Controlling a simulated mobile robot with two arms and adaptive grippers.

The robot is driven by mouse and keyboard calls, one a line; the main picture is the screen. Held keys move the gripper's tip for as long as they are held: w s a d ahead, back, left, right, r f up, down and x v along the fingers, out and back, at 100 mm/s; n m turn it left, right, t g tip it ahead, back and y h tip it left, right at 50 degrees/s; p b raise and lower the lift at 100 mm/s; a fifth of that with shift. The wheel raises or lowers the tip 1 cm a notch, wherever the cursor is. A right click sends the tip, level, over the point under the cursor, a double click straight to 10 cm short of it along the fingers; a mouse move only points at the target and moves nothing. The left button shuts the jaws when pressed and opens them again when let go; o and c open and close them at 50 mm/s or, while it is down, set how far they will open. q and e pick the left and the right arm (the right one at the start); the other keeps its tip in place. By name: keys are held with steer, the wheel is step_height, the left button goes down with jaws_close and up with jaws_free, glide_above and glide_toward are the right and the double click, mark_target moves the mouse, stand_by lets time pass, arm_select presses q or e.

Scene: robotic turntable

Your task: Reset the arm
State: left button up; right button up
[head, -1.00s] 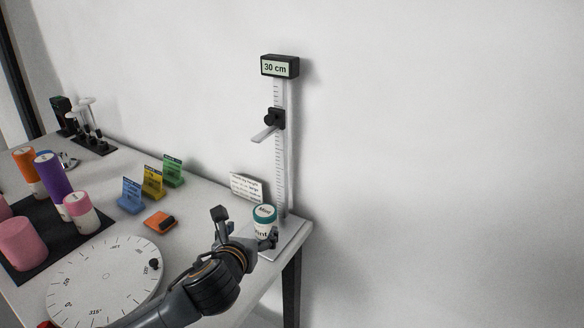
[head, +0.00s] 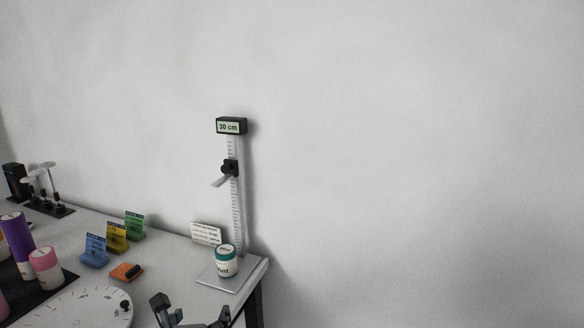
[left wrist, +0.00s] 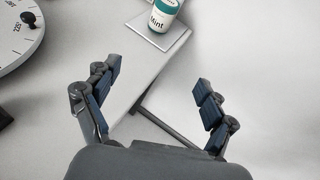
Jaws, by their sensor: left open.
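My left gripper (head: 190,313) is at the bottom edge of the head view, open and empty. In the left wrist view its two fingers (left wrist: 158,92) are spread wide over the table corner and floor, with nothing between them. A white jar with a teal lid, labelled Mint (head: 226,262), stands upright on the metal base plate of the height gauge (head: 236,205). The jar also shows at the top of the left wrist view (left wrist: 163,14), apart from the fingers. My right gripper is in neither view.
The height gauge display (head: 231,126) reads 30 cm. A white dial turntable (head: 85,310) lies at the lower left. Blue, yellow and green card stands (head: 117,237), an orange block (head: 126,272), and purple and pink cylinders (head: 18,245) stand on the table. Right of the table is clear wall.

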arm_select(q)
steer(key=s+a+f+n+g, duration=0.1)
steer(key=s+f+n+g, duration=0.2)
steer(key=s+f+n, duration=0.55)
steer(key=s+f+n+g, duration=0.4)
steer(key=s+n, duration=0.7)
steer(key=n, duration=0.2)
steer(key=s+a+f+n+g, duration=0.1)
steer(key=s+f+n+g, duration=0.2)
steer(key=s+f+n, duration=0.5)
steer(key=s+f+n+g, duration=0.1)
steer(key=s+f+n, duration=0.2)
steer(key=f, duration=2.2)
steer(key=s+a+f+g, duration=0.1)
steer(key=s+a+f, duration=0.1)
steer(key=s+f, duration=1.3)
steer(key=shift+s+a, duration=0.35)
steer(key=shift+s, duration=0.5)
